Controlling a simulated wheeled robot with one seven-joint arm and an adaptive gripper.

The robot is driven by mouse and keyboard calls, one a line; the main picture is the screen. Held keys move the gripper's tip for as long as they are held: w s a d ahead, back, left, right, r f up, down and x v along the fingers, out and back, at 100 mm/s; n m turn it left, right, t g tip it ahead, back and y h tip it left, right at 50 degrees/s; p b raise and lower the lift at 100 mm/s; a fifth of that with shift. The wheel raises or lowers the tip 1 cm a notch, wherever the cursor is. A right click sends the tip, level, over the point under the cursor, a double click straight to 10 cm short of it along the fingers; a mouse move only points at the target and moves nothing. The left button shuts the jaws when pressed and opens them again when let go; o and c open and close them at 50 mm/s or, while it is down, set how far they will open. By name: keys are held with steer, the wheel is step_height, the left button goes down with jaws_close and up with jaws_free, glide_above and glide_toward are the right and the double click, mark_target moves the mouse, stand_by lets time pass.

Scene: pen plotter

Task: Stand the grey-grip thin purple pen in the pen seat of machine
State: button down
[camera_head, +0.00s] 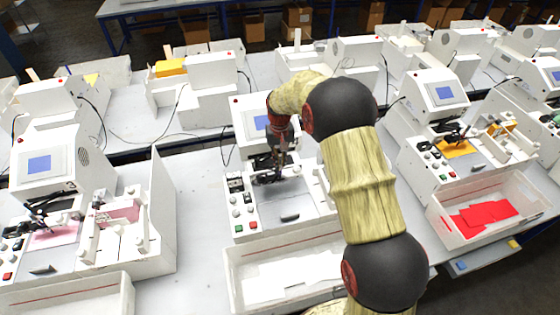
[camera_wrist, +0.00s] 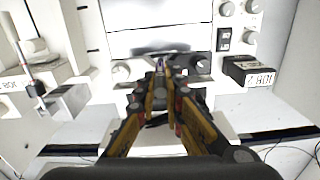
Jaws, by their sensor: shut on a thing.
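The middle machine (camera_head: 262,207) stands on the table, its blue screen (camera_head: 261,122) partly behind my arm. My gripper (camera_head: 275,172) is over its work area, small and dark in the head view. In the wrist view my gripper's fingers (camera_wrist: 161,82) close together on a thin thing, and a small purple bit of the pen (camera_wrist: 161,62) shows at their tips. The grey grip cannot be made out.
A white tray (camera_head: 236,280) with pale sheets stands in front of the middle machine. Similar machines stand left (camera_head: 40,165) and right (camera_head: 440,92). The right one has a tray (camera_head: 449,228) of red sheets. In the wrist view, switches and knobs (camera_wrist: 226,9) sit at upper right.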

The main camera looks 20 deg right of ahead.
mark_target(280, 174)
steer(key=shift+f+b, duration=1)
steer(key=shift+f, duration=0.95)
steer(key=c, duration=1.8)
jaws_free()
step_height(280, 174, up, 12)
steer(key=shift+w, duration=0.15)
